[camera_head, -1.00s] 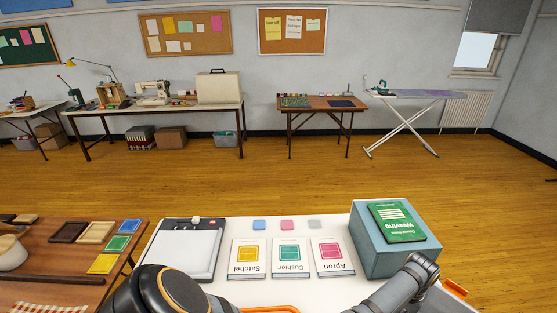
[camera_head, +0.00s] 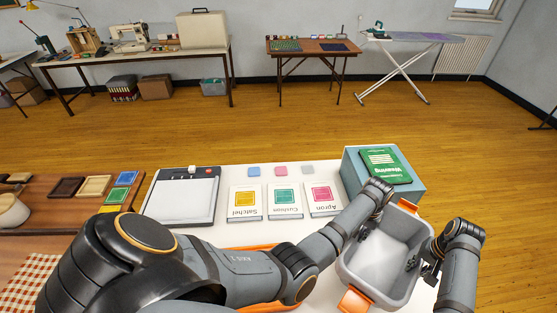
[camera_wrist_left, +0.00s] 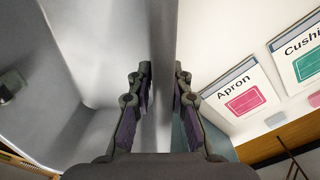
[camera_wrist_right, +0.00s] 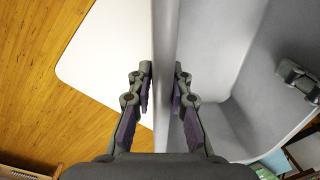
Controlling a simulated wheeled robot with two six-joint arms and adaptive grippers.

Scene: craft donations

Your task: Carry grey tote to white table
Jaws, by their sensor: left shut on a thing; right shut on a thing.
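The grey tote (camera_head: 385,288) with orange handles is at the right front in the head view, open and empty apart from the fingers reaching in. My left gripper (camera_head: 364,234) is shut on its left wall; the left wrist view shows the wall between the fingers (camera_wrist_left: 161,85). My right gripper (camera_head: 432,266) is shut on the opposite wall, also seen in the right wrist view (camera_wrist_right: 161,85). The tote overlaps the right part of the white table (camera_head: 222,236). I cannot tell whether its base touches the tabletop; its underside is hidden.
A blue-grey box (camera_head: 352,178) with a green book (camera_head: 385,165) stands just behind the tote. Pattern cards (camera_head: 283,200) and a paper trimmer (camera_head: 183,197) lie left of it. A brown table (camera_head: 52,210) adjoins on the left.

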